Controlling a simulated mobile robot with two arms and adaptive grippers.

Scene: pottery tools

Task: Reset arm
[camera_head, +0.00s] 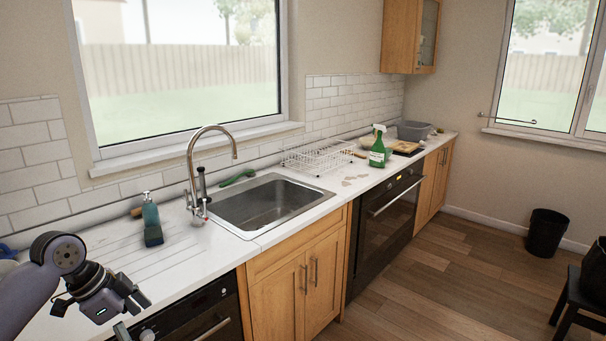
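My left arm comes in from the lower left, with its gripper (130,314) in front of the counter's near edge. Its two fingertips look apart, with nothing seen between them; the lower one is near the bottom edge of the picture. My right arm and gripper are not in view.
The white counter (180,255) runs along the wall. It bears a teal soap bottle (151,217), a dark sponge (153,237), a sink (265,203) with a tall tap (192,165), a wire dish rack (318,158) and a green spray bottle (377,150). A black bin (546,234) stands right; the middle floor is clear.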

